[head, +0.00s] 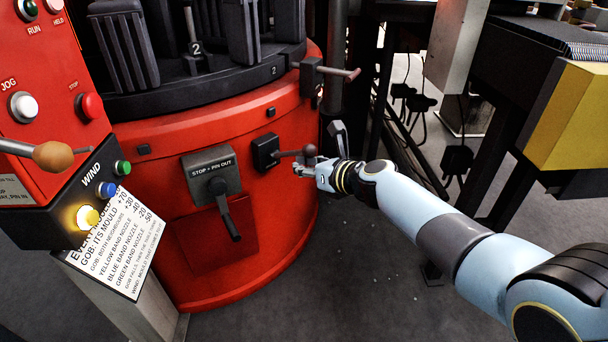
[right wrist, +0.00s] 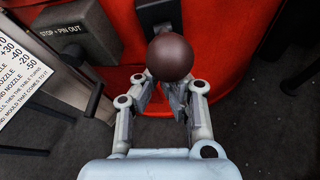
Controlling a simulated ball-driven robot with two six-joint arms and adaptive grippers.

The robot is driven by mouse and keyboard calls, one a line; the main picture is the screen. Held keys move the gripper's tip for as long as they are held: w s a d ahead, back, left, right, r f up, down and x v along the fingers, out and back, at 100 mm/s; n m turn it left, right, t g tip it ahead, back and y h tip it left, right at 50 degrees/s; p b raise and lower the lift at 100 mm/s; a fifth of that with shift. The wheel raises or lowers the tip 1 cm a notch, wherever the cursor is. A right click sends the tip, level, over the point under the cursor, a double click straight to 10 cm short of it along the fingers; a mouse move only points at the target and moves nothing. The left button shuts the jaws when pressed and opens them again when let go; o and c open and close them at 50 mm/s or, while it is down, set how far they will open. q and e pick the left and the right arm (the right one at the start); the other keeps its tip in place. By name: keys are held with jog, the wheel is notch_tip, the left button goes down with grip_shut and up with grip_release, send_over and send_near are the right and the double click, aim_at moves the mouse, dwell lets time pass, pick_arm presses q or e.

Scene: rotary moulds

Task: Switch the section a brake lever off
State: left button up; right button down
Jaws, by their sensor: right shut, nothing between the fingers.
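A short lever with a dark round knob (head: 309,150) sticks out to the right from a small black box (head: 266,152) on the red machine base; I cannot read its label. The knob fills the middle of the right wrist view (right wrist: 170,57). My right gripper (head: 320,172) is at the knob, just below and to the right of it in the head view. Its fingers (right wrist: 165,92) are shut with nothing between them, and the knob lies just past their tips. Whether they touch the knob I cannot tell. My left gripper is out of view.
A grey STOP + PIN OUT box (head: 210,170) with a down-pointing handle (head: 230,222) sits left of the lever. Another lever (head: 335,71) juts out above. A red control panel (head: 50,90) and WIND buttons (head: 107,189) stand at left. The floor (head: 370,270) below my arm is clear.

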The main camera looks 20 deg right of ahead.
jog(key=w+a+r+g+p, duration=0.1)
jog(key=w+a+r+p, duration=0.1)
jog(key=w+r+p, duration=0.2)
notch_tip(320, 180, up, 3)
jog(key=p, duration=0.3)
jog(key=shift+f+p, duration=0.2)
jog(key=shift+p, duration=0.1)
